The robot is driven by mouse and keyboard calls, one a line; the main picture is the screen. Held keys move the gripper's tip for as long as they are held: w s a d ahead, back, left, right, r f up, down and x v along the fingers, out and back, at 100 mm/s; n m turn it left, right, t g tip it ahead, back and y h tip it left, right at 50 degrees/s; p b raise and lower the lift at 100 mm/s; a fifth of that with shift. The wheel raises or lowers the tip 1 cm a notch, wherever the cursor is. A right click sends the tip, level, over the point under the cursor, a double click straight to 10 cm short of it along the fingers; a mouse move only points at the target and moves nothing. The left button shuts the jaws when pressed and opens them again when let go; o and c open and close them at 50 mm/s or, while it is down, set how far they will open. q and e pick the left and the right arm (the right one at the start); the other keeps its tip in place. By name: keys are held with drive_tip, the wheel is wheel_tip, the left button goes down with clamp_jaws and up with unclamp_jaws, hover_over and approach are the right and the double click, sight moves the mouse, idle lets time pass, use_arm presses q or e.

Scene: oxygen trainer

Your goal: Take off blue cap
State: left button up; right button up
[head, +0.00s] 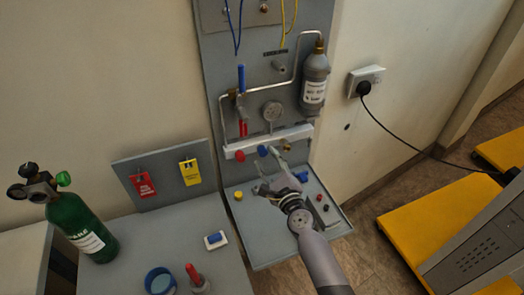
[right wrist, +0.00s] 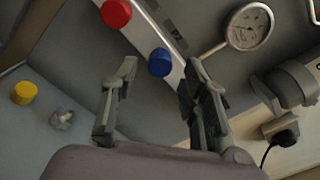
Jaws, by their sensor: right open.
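The blue cap (head: 262,151) is a small round cap on the light-coloured bar (head: 292,134) of the grey panel. It also shows in the right wrist view (right wrist: 161,62), ahead of my right gripper's fingers and in line with the gap between them. My right gripper (head: 268,176) is open and empty, just below the cap in the head view. Its fingers stand on either side of the cap in the right wrist view, with no contact that I can see. My left gripper is not in view.
A red cap (head: 240,156) sits on the same bar, left of the blue one. A yellow cap (head: 239,196) is on the lower shelf. A gauge (head: 272,111) and grey bottle (head: 315,82) are above. A green cylinder (head: 82,228) stands at the left.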

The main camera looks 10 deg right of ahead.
sight(263, 151)
drive_tip(key=shift+m, duration=0.6)
drive_tip(key=shift+w, duration=0.1)
drive_tip(key=shift+w+a, duration=0.25)
drive_tip(key=shift+w, duration=0.9)
drive_tip(key=shift+b, duration=0.3)
clamp_jaws()
drive_tip(key=shift+n, duration=2.1)
drive_tip(key=n, duration=0.2)
drive_tip(key=shift+n, duration=0.4)
